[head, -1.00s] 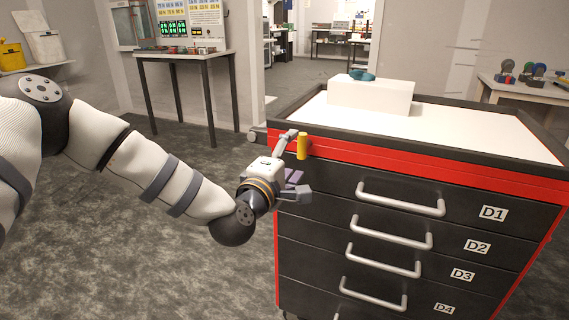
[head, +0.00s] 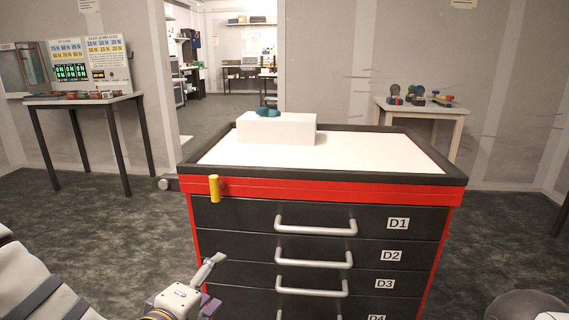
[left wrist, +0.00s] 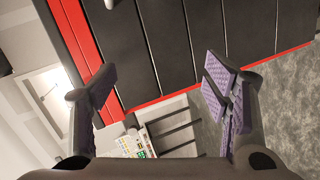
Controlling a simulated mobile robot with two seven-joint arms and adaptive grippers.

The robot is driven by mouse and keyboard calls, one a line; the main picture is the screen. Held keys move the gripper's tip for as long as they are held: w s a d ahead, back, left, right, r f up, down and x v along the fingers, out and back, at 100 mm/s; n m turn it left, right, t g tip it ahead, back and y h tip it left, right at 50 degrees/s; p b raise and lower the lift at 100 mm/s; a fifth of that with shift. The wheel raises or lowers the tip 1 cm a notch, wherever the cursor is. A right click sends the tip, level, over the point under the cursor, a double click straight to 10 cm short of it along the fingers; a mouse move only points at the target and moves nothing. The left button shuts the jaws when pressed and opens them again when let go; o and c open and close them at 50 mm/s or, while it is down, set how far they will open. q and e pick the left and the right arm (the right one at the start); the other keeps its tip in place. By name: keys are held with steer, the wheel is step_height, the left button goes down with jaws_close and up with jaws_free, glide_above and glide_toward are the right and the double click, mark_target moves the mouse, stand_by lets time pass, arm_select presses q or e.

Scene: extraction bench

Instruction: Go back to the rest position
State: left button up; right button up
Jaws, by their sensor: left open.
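My left gripper (head: 212,285) is at the bottom of the head view, in front of the lower left drawers of the cabinet (head: 320,187). In the left wrist view my left gripper (left wrist: 165,95) has its purple-padded fingers wide apart with nothing between them. Part of my left arm shows at the lower left of the head view. A piece of my right arm shows at the lower right corner, but its gripper is out of the frame.
The cabinet has drawers marked D1 to D4, a yellow handle (head: 214,188) and a white block (head: 277,129) with a teal object (head: 267,112) on top. A side table (head: 80,99) stands left, another table (head: 421,110) behind right. Grey floor (head: 110,225) is open to the left.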

arm_select(q)
steer(key=s+d+f+m+g+p, duration=0.1)
steer(key=s+f+m+g, duration=0.3)
steer(key=s+f, duration=0.55)
steer(key=s+d+f+m+g+p, duration=0.1)
steer(key=s+f+m+g, duration=0.35)
steer(key=s, duration=0.75)
steer(key=s+a+f+m+g, duration=0.1)
steer(key=s+a+g, duration=0.1)
steer(key=s, duration=0.5)
steer(key=s+a+f+m+g+y, duration=0.1)
steer(key=s+a+m+g, duration=0.1)
steer(key=s, duration=0.6)
steer(key=s+a+f+m+g+y+p, duration=0.1)
steer(key=s+a+m+g, duration=0.1)
steer(key=s, duration=0.5)
steer(key=shift+s+a+f+g, duration=0.4)
steer(key=shift+a+g, duration=0.35)
steer(key=shift+g, duration=0.3)
arm_select(e)
steer(key=w+r+t, duration=0.1)
steer(key=w+r, duration=0.3)
steer(key=shift+r+t, duration=0.15)
steer(key=shift+t, duration=0.25)
arm_select(q)
steer(key=shift+w, duration=0.15)
arm_select(e)
steer(key=shift+w, duration=0.1)
